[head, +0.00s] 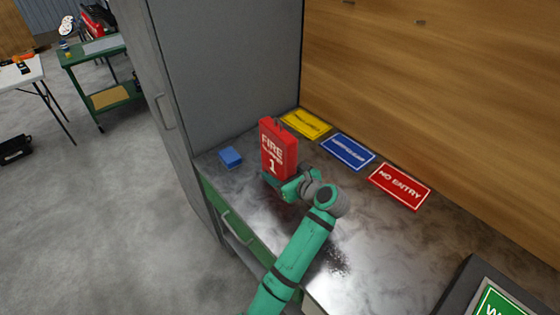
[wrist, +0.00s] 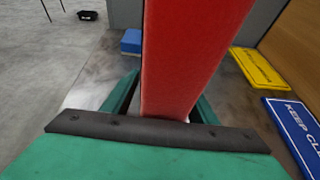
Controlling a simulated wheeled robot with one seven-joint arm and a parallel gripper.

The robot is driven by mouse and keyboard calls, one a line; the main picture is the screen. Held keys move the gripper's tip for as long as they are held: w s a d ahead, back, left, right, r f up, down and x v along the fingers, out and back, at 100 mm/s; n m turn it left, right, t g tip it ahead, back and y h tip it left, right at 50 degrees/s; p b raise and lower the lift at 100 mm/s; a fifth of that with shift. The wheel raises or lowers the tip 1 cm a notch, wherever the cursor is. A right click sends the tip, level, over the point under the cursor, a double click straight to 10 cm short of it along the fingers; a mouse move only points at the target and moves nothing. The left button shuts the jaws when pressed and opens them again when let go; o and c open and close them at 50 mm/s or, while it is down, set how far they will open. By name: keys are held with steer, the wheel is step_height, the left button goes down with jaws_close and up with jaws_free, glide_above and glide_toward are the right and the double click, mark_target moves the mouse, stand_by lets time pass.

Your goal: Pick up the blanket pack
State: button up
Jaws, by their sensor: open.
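The blanket pack (head: 278,148) is a tall red box with white lettering reading "FIRE" and "1". It stands upright on the metal worktop near the grey cabinet. My gripper (head: 277,181) is low at the pack's near side. In the wrist view the pack (wrist: 190,50) fills the middle, between the two green fingers of my open gripper (wrist: 165,98). A gap shows between the left finger and the pack; contact on the right side is unclear. The pack's base is partly hidden by my gripper.
A small blue box (head: 230,157) stands left of the pack. Yellow (head: 306,124), blue (head: 347,152) and red "NO ENTRY" (head: 399,186) signs lie along the wooden wall. The grey cabinet (head: 225,70) rises behind.

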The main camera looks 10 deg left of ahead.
mark_target(277, 164)
jaws_close()
steer(key=shift+r, duration=0.55)
step_height(277, 164, up, 2)
steer(key=shift+r, duration=0.25)
steer(key=s+r, duration=0.4)
steer(key=r, duration=0.1)
steer(key=shift+s+d, duration=0.2)
steer(key=shift+d, duration=0.2)
steer(key=s+d+r, duration=0.1)
steer(key=s+r, duration=0.3)
steer(key=s, duration=0.5)
steer(key=shift+s+d+r, duration=0.2)
steer(key=shift+s+d, duration=0.05)
steer(key=shift+d, duration=0.05)
